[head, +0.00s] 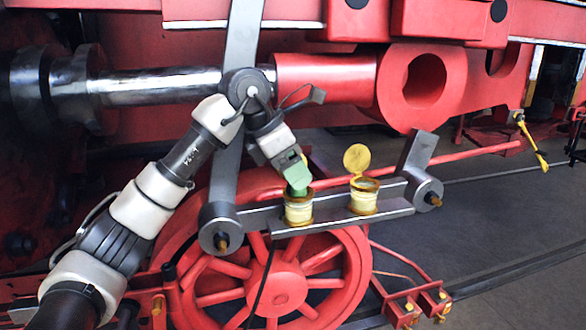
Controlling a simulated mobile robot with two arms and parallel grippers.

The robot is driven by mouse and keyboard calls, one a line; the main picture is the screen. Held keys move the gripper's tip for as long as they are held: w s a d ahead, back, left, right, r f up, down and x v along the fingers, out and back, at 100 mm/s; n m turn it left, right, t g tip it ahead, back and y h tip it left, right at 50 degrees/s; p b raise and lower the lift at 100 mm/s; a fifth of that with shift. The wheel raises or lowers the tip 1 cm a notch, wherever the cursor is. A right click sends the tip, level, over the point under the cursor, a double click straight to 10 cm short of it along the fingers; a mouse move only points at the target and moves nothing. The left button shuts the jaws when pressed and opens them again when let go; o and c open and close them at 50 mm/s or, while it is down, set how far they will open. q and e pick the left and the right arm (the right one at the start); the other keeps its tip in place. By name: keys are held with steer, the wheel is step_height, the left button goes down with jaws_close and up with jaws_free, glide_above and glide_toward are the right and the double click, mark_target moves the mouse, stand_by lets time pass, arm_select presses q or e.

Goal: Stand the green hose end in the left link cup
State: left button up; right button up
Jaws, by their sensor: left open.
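The green hose end (297,179) is at the mouth of the left link cup (298,209), tilted a little. Its lower end overlaps the cup's rim; how deep it sits inside I cannot tell. The left cup is a pale yellow cup with brass rims on the grey link bar (335,214). My left gripper (291,163) is open, right above the green hose end and around or against its top; the fingers are small and partly hidden. My right gripper is not in view.
A second cup (364,197) stands to the right on the same bar, its round brass lid (357,158) raised. Behind are the red spoked wheel (280,285), a long red rod (450,156) and the steel piston rod (160,86). Open floor lies at right.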

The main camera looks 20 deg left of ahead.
arm_select(q)
steer(key=b+v, duration=0.2)
steer(key=v, duration=0.8)
steer(key=shift+a+r, duration=0.2)
steer(key=shift+r, duration=0.15)
steer(key=shift+s, duration=0.15)
